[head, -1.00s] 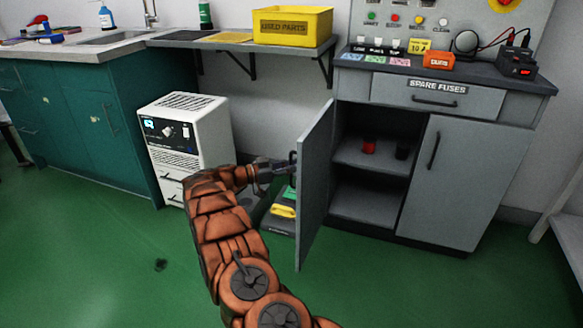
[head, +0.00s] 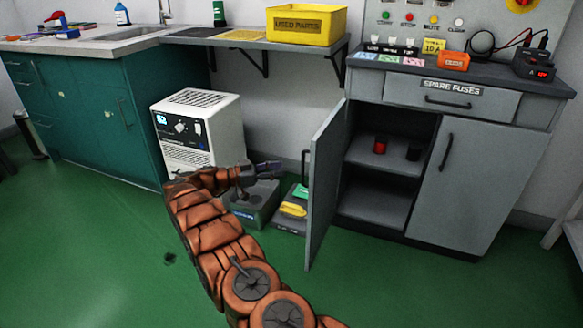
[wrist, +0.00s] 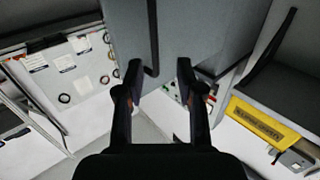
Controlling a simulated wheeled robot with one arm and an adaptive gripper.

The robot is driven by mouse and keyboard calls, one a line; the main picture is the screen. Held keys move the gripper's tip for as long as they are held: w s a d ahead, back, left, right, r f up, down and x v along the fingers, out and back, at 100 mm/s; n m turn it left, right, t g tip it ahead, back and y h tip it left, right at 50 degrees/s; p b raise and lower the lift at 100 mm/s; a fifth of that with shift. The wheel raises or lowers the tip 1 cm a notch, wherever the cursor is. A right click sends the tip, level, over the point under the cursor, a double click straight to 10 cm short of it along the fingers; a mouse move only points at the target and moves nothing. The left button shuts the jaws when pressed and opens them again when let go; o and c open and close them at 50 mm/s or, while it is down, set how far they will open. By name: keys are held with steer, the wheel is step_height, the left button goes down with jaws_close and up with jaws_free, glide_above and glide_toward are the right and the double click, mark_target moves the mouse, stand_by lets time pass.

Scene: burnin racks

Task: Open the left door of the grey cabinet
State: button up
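The grey cabinet (head: 482,190) stands at the right, its left door (head: 325,185) swung wide open, edge toward me. Inside, a red item (head: 380,146) and a black item (head: 414,151) stand on the upper shelf. The door's dark handle (head: 304,168) is on its outer face, left of the door. My gripper (head: 280,168) is just left of the handle, apart from it. In the wrist view, my gripper's two fingers (wrist: 159,68) are spread with nothing between them; the dark handle bar (wrist: 152,38) is ahead of them on the grey door panel.
The right door (head: 455,185) is closed. A white unit (head: 205,130) stands behind my arm. Grey boxes (head: 250,203) and a yellow item (head: 293,209) are on the floor left of the open door. A yellow bin (head: 307,24) sits on the shelf. Green floor in front is clear.

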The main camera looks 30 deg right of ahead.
steer(key=v, duration=0.4)
stand_by(0.5)
